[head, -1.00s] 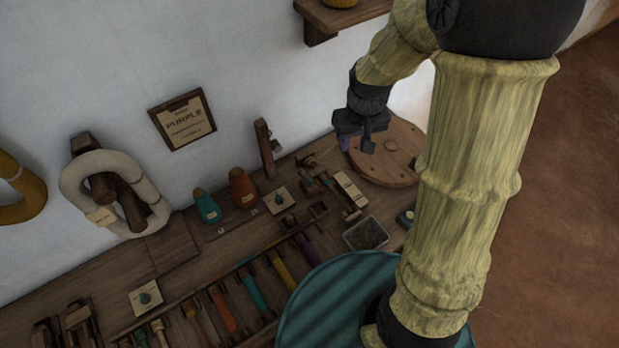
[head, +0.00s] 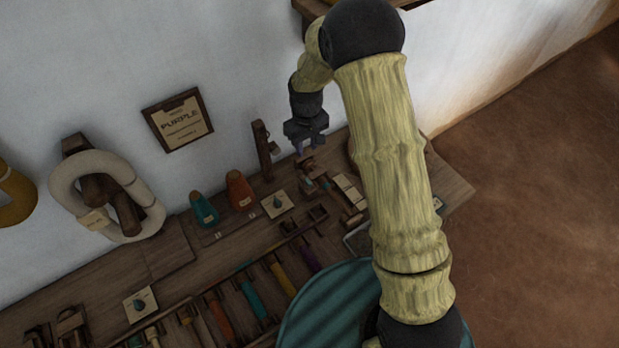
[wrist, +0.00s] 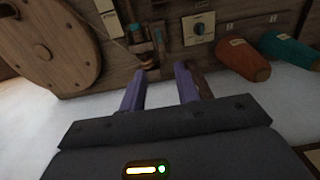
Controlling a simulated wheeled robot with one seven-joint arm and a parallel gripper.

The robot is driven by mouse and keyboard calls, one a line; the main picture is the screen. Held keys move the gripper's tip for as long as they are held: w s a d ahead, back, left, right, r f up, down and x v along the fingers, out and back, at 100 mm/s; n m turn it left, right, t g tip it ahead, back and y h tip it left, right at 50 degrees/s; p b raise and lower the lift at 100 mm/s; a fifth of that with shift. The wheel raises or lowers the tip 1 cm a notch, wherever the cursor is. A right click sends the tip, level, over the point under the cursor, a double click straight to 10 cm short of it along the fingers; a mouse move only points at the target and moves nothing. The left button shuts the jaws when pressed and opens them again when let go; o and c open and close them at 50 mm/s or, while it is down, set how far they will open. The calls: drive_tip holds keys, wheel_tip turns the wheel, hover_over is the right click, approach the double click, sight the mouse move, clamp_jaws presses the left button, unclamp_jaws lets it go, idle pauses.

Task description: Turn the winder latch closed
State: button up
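My gripper (head: 308,147) hangs over the back of the bench near the wall. In the wrist view, its two purple fingers (wrist: 160,78) stand apart with nothing between them. The small winder mechanism (head: 312,178), of dark wood with reddish and teal bits, sits on the bench just below and in front of the gripper. It also shows in the wrist view (wrist: 148,48), beyond the fingertips. An upright wooden post (head: 262,145) with a small peg stands left of the gripper; it is partly behind one finger in the wrist view. I cannot tell which part is the latch.
A knob plate (head: 277,204) and orange (head: 240,190) and teal (head: 204,209) cones stand left of the winder. A round wooden disc (wrist: 52,42) lies beside it. A framed PURPLE card (head: 178,120) hangs on the wall.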

sight(308, 181)
drive_tip(key=f+p, duration=0.1)
drive_tip(key=f, duration=0.7)
drive_tip(key=f+p, duration=0.1)
drive_tip(key=f, duration=0.8)
drive_tip(key=shift+d, duration=0.2)
clamp_jaws()
